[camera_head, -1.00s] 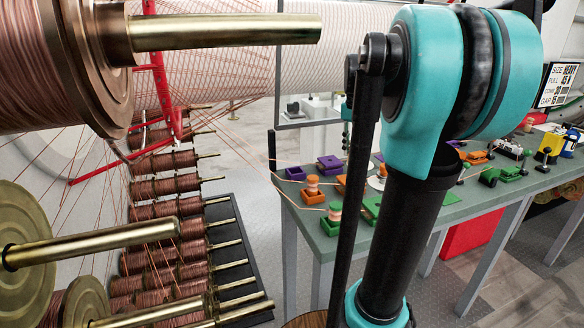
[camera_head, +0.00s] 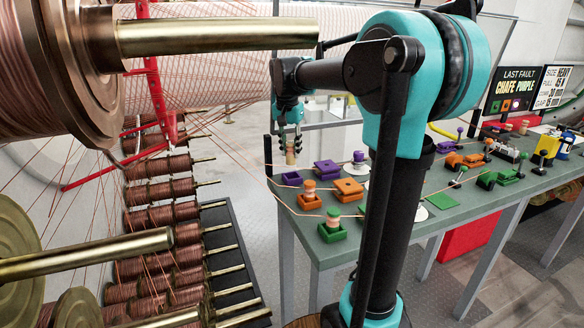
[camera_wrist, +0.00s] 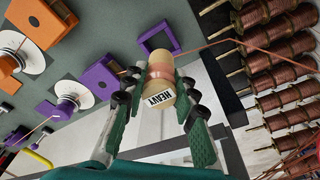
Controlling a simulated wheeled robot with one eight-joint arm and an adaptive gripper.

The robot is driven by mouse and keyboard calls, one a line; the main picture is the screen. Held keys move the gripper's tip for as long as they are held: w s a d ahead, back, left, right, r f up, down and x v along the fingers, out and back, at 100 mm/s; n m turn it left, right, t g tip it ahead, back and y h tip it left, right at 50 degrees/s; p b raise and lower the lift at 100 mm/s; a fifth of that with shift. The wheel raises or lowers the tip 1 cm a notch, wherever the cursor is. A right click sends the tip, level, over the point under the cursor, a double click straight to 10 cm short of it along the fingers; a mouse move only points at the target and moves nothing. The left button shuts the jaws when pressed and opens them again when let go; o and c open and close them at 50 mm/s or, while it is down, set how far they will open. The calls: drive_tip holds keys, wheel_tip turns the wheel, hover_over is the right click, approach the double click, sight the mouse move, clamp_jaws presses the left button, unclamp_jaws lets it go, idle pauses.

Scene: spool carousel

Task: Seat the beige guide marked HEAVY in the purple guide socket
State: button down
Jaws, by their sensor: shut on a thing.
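My gripper (camera_head: 290,137) is shut on the beige guide (camera_head: 291,156), above the table's far left corner. In the wrist view, my gripper's fingers (camera_wrist: 158,92) hold the guide (camera_wrist: 158,72) on both sides. Its end label reads HEAVY, and it has a copper-coloured band. The purple guide socket (camera_head: 291,178) is a low square frame just below the guide in the head view. In the wrist view the empty socket (camera_wrist: 143,48) lies just beyond the guide. The guide looks apart from it; the exact height gap is unclear.
A copper wire (camera_wrist: 223,40) runs close to the guide. An orange guide socket (camera_head: 309,202) and a green one (camera_head: 333,234) hold guides nearby. A purple block (camera_head: 326,167) and purple knob (camera_head: 358,157) stand to the right. A sign (camera_head: 515,90) reads LAST FAULT CHAFE PURPLE.

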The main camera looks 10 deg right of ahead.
sight(292, 164)
drive_tip(key=shift+d+f, duration=0.15)
drive_tip(key=shift+f, duration=3.2)
drive_tip(key=c, duration=1.2)
unclamp_jaws()
drive_tip(key=shift+f, duration=0.1)
drive_tip(key=r, duration=0.4)
drive_tip(key=s+r, duration=0.1)
drive_tip(key=r, duration=0.3)
drive_tip(key=a+r, duration=0.1)
drive_tip(key=r, duration=0.3)
drive_tip(key=shift+s+r, duration=0.1)
drive_tip(key=shift+s, duration=0.2)
